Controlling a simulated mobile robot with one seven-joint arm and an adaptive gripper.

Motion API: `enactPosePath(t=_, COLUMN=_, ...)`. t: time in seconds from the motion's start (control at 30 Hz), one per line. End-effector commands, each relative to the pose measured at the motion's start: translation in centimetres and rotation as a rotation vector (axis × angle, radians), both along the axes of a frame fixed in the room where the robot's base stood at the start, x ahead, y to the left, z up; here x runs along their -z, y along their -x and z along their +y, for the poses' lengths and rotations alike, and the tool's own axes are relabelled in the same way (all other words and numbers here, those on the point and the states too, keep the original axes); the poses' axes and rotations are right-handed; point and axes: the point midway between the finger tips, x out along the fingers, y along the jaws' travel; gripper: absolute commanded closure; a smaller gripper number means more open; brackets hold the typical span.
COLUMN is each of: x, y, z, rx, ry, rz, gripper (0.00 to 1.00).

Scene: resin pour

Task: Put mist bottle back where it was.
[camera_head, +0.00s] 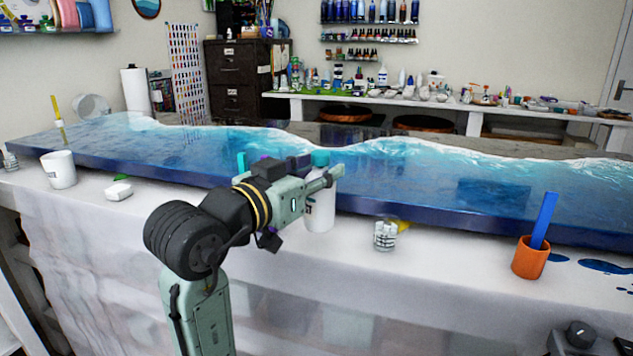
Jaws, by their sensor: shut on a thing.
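The mist bottle (320,212) looks like a white bottle with a teal top, in the middle of the head view at the front edge of the blue resin slab (480,205). My gripper (325,180) is shut on its upper part, reaching in from the left. The bottle looks upright. Its lower end is over the white covered strip in front of the slab; I cannot tell whether it touches. My gripper hides part of the bottle's neck and left side.
A clear cup (386,236) with something yellow stands close to the right of the bottle. An orange cup (530,259) with a blue stick is farther right.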

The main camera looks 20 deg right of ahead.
Motion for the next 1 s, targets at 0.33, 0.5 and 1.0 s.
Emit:
enactPosePath(t=0.33, x=1.4, y=-3.0, z=-0.7, rx=0.000, ry=0.001, rz=0.002, gripper=1.00)
enactPosePath(t=0.5, x=3.4, y=-2.9, z=-0.7, rx=-0.001, ry=0.001, rz=0.001, gripper=1.00)
enactPosePath(t=1.0, x=4.1, y=-2.9, z=-0.7, rx=-0.001, ry=0.000, rz=0.000, gripper=0.61)
